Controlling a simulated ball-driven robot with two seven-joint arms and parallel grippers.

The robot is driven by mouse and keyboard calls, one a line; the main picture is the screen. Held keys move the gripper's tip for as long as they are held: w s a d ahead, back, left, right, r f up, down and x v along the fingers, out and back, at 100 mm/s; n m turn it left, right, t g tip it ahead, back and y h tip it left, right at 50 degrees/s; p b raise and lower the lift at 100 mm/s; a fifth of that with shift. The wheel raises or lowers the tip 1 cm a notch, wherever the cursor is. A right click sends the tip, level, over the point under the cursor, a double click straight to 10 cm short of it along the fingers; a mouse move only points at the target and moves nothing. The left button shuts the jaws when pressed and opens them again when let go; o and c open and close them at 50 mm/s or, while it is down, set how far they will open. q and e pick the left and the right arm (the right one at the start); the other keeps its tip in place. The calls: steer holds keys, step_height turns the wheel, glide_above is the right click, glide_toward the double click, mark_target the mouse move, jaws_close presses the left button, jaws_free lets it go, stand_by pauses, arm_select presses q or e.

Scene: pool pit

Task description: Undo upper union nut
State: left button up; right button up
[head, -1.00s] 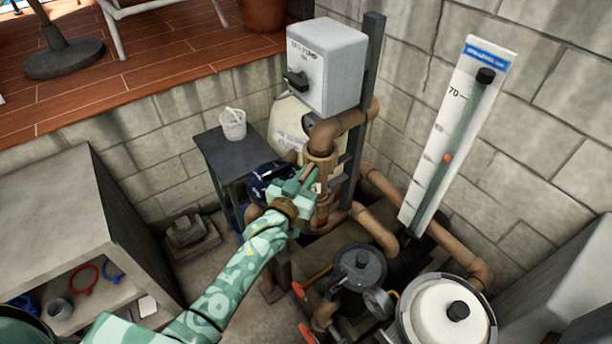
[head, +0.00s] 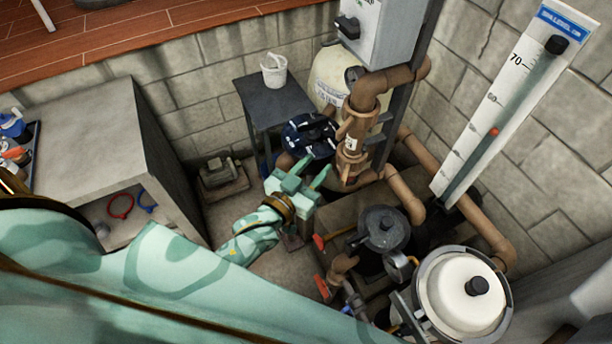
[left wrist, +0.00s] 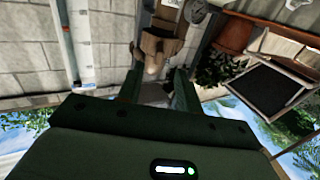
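The brown vertical pipe (head: 352,140) rises beside the pump, with thicker ring-shaped fittings along it. The upper union nut (head: 359,108) looks like the wide brown collar below the pipe's elbow. My left gripper (head: 312,168) is mint green and open, with its two fingers spread and nothing between them. It is left of and below the collar in the head view, apart from it. In the left wrist view, the two dark fingers (left wrist: 157,90) stand apart, with brown pipe (left wrist: 155,48) beyond them. My right gripper is not seen.
A dark side table (head: 272,98) with a white bucket (head: 273,72) stands behind. A grey control box (head: 380,30) hangs above the pipe. The white-lidded filter (head: 465,292) and a black-lidded pump (head: 383,228) are at right front. A concrete shelf (head: 95,150) is at left.

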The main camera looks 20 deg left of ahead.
arm_select(q)
steer(key=shift+s+a, duration=0.15)
steer(key=shift+s, duration=0.65)
steer(key=shift+s+a, duration=0.15)
steer(key=shift+s, duration=0.6)
